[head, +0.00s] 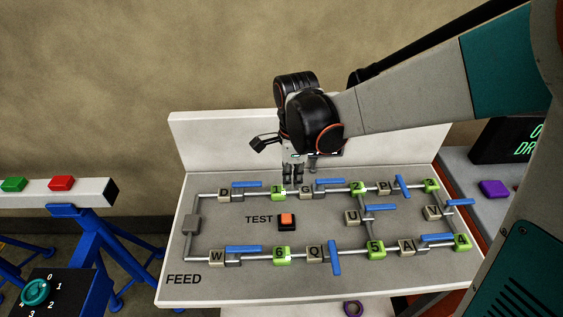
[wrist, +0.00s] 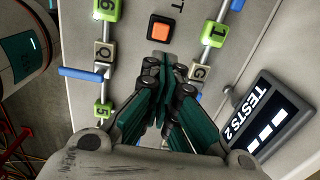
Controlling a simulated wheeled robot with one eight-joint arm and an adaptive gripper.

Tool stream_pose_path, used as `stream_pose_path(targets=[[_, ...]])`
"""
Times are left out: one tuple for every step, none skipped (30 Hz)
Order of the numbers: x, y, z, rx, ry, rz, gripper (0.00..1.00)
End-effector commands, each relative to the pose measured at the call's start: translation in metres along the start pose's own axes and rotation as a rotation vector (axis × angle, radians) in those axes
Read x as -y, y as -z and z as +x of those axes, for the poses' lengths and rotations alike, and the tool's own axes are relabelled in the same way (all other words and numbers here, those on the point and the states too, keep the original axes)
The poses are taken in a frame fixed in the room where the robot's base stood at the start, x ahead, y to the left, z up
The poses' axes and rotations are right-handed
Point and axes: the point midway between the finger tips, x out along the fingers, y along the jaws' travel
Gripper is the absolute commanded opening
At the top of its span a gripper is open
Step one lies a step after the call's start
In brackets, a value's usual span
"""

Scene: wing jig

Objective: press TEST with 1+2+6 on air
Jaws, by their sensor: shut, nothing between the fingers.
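The orange TEST button (head: 287,219) sits in a black square base on the grey board (head: 330,277); it also shows in the wrist view (wrist: 160,32). My gripper (head: 293,180) is shut and empty, pointing down behind the button, near green block 1 (head: 278,191). In the wrist view its fingertips (wrist: 162,66) are just short of the button in the picture; contact is not seen. Green block 6 (head: 281,252) is front left. The green block at back centre (head: 358,187) has its number unclear. Handles D (head: 247,184), G (head: 330,181) and W (head: 243,249) lie along their pipes.
A display (wrist: 262,115) reads TESTS:2 with white bars. A white panel (head: 215,140) stands behind the board.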

Motion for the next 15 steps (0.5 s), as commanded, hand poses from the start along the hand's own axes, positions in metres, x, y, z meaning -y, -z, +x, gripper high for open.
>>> stream_pose_path(targets=[[-0.001,0.000,0.000,0.000,0.000,-0.001,0.00],[-0.001,0.000,0.000,0.000,0.000,-0.001,0.00],[-0.001,0.000,0.000,-0.001,0.000,-0.001,0.00],[0.000,0.000,0.000,-0.001,0.000,-0.001,0.00],[0.000,0.000,0.001,-0.001,0.000,-0.001,0.00],[0.000,0.000,0.002,-0.001,0.000,-0.001,0.00],[0.000,0.000,0.003,-0.001,0.000,-0.001,0.00],[0.000,0.000,0.005,-0.001,0.000,-0.001,0.00],[0.000,0.000,0.008,-0.001,0.000,-0.001,0.00],[0.000,0.000,0.012,-0.001,0.000,-0.001,0.00],[0.000,0.000,0.016,-0.001,0.000,-0.001,0.00],[0.000,0.000,0.022,-0.001,0.000,-0.001,0.00],[0.000,0.000,0.027,-0.001,0.000,-0.001,0.00],[0.000,0.000,0.033,-0.001,0.000,-0.001,0.00],[0.000,0.000,0.041,-0.001,0.000,-0.001,0.00]])
